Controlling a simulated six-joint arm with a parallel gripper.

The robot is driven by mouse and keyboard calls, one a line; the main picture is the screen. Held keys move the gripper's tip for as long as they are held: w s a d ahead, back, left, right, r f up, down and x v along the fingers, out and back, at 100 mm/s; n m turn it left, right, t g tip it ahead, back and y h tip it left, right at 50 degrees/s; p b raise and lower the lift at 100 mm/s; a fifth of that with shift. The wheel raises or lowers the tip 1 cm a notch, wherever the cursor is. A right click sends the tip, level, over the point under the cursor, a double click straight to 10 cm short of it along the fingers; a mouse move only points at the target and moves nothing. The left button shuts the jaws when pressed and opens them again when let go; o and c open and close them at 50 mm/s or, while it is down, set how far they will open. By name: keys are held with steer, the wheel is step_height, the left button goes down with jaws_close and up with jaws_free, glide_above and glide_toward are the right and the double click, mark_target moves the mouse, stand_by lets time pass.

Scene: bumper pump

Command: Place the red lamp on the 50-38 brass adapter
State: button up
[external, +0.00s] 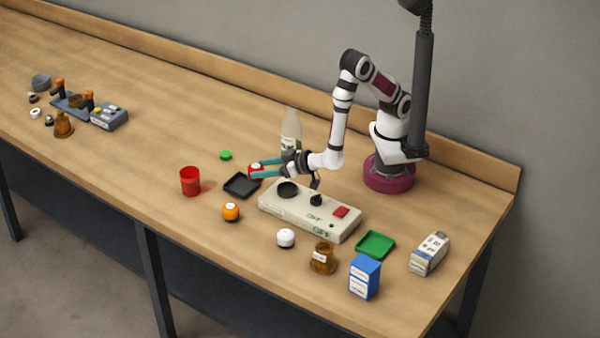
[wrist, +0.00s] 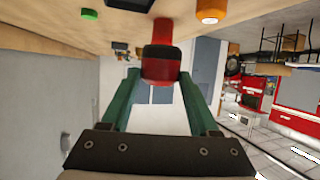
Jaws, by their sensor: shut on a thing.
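My gripper (external: 262,169) has teal fingers and is shut on the red lamp (external: 255,170), held in the air near the black tray. In the wrist view the lamp (wrist: 161,68) sits between my fingertips (wrist: 160,80), red with a dark band. A brown-amber, flared adapter (external: 323,258) with a white label stands on the front right of the bench, well apart from my gripper. A similar amber piece (external: 63,125) stands at the far left. The label sizes are too small to read, so I cannot tell which is the 50-38 adapter.
A beige control box (external: 310,213) lies between my gripper and the front-right adapter. A black tray (external: 236,190), red cup (external: 190,181), orange piece (external: 231,212), white piece (external: 286,238), blue box (external: 364,278), green tray (external: 376,244) and bottle (external: 291,130) stand around. Open bench lies at left-centre.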

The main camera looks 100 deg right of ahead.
steer(key=shift+d+r, duration=0.15)
steer(key=shift+d, duration=0.05)
steer(key=shift+s+a+r, duration=0.1)
steer(key=shift+a, duration=0.1)
steer(key=s+a+r+n+t+y, duration=0.1)
steer(key=s+a+r+y, duration=0.15)
steer(key=a, duration=0.35)
steer(key=s+a+r+n+y, duration=0.1)
steer(key=s+a+r+n, duration=0.1)
steer(key=s+a+r, duration=0.3)
steer(key=s+a+n+t+y, duration=0.1)
steer(key=s+a, duration=0.1)
steer(key=a, duration=0.4)
glide_above(324, 257)
steer(key=s+d, duration=0.2)
steer(key=s, duration=0.1)
step_height(324, 257, down, 7)
steer(key=shift+f, duration=1.85)
steer(key=shift+f, duration=0.15)
steer(key=o, duration=1.4)
steer(key=shift+o, duration=0.2)
